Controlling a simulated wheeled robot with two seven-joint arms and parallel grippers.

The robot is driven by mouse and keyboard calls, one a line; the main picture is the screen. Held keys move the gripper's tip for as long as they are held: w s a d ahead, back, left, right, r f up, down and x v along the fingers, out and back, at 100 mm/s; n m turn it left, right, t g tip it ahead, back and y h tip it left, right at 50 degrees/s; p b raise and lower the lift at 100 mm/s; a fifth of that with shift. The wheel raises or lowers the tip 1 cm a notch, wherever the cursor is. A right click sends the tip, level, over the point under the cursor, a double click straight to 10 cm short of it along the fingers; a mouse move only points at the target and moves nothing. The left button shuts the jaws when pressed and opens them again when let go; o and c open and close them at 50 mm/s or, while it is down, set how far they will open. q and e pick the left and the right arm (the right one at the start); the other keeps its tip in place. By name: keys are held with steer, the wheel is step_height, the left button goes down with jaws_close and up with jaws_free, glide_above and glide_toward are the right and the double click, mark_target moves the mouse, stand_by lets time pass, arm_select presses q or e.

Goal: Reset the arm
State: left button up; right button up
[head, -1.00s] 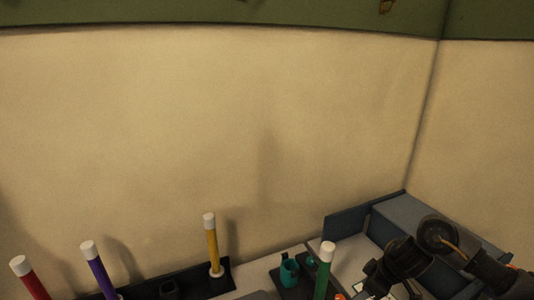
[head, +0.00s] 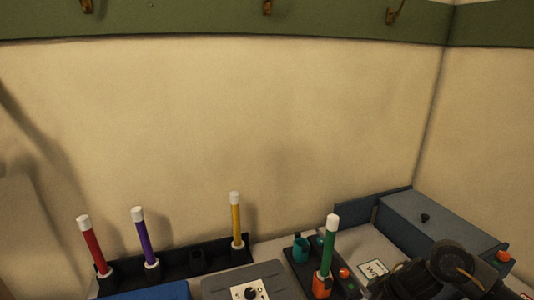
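Part of my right arm (head: 455,270), a dark jointed link with a cable, shows at the bottom right, in front of the blue-grey box. Its gripper fingers do not show. My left arm and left gripper are not in view.
Red (head: 92,245), purple (head: 145,237) and yellow (head: 236,220) white-capped sticks stand upright in a black rack (head: 205,259) along the wall. A green stick (head: 329,245) stands in an orange holder (head: 322,286) near a teal cup (head: 301,249). A blue-grey box (head: 430,222) fills the right corner. A grey dial box (head: 243,284) sits in front.

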steer(key=s+a+f+t+y, duration=0.1)
steer(key=s+a+f+t, duration=0.15)
steer(key=a, duration=0.35)
steer(key=s+a+f+t+y, duration=0.1)
steer(key=s+a+t, duration=0.15)
steer(key=a, duration=0.45)
steer(key=s+d+f+m+g+h, duration=0.25)
steer(key=s+d+m, duration=0.2)
steer(key=s, duration=0.75)
steer(key=s+d+f+m+g+h, duration=0.25)
steer(key=s+d, duration=0.35)
steer(key=s, duration=0.6)
step_height(320, 180, down, 30)
steer(key=s+g+b, duration=0.2)
steer(key=b, duration=0.2)
arm_select(q)
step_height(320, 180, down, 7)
steer(key=b, duration=0.2)
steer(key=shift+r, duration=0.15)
arm_select(e)
steer(key=s+d+f+g, duration=0.1)
steer(key=s+d+f, duration=0.2)
steer(key=s+f, duration=1.2)
step_height(320, 180, down, 3)
steer(key=shift+s+r+h, duration=0.1)
steer(key=shift+s+h, duration=0.25)
steer(key=shift+h, duration=0.05)
